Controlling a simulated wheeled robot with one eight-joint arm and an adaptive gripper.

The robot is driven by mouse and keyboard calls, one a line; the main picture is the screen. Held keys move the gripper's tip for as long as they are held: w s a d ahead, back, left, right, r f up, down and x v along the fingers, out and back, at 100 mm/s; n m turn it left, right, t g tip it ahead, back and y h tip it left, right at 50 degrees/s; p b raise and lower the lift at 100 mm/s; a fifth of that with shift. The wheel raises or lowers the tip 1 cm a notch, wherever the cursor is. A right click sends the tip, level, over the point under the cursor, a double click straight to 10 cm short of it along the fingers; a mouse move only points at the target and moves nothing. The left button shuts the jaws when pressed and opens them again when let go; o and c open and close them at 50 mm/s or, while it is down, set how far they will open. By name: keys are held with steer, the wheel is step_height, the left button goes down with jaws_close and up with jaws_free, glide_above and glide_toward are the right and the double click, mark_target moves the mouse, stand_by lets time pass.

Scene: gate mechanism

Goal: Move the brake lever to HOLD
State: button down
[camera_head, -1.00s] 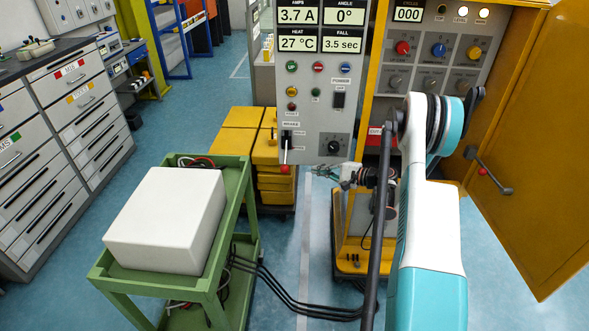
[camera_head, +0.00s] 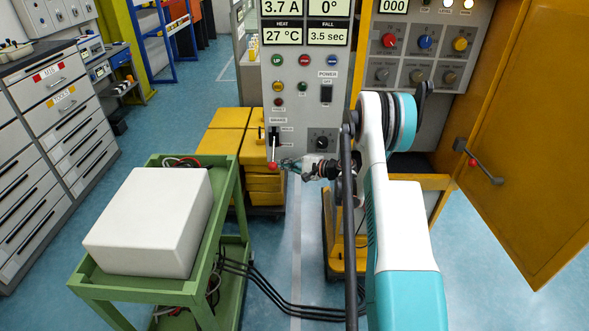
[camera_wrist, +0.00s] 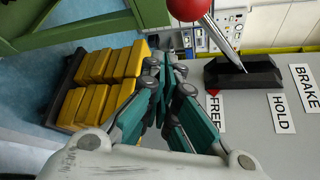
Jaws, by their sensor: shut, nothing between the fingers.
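The brake lever has a red ball knob (camera_head: 272,165) on a thin metal shaft. It hangs low on the grey control panel (camera_head: 305,110), leaning toward FREE. In the wrist view the knob (camera_wrist: 188,9) is at the top edge, partly cut off, and the shaft runs to a black slotted base (camera_wrist: 242,72). The labels FREE (camera_wrist: 217,110), HOLD (camera_wrist: 281,113) and BRAKE (camera_wrist: 306,88) stand beside it. My gripper (camera_head: 284,163), with teal fingers (camera_wrist: 167,72), is shut and empty. It is just right of the knob in the head view; contact cannot be told.
A green cart (camera_head: 228,205) carrying a white box (camera_head: 150,222) stands at the left front. Yellow blocks (camera_head: 223,140) are stacked behind it. An open yellow cabinet door (camera_head: 535,150) is at the right. Black cables (camera_head: 270,292) cross the floor.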

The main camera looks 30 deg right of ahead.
steer(key=shift+s+a+r+b, duration=0.2)
steer(key=shift+s+a+r, duration=0.25)
steer(key=shift+s, duration=0.15)
steer(key=shift+s+a+r+b, duration=0.2)
steer(key=shift+s+a+r, duration=0.15)
steer(key=shift+s+a, duration=0.15)
steer(key=shift+r, duration=0.1)
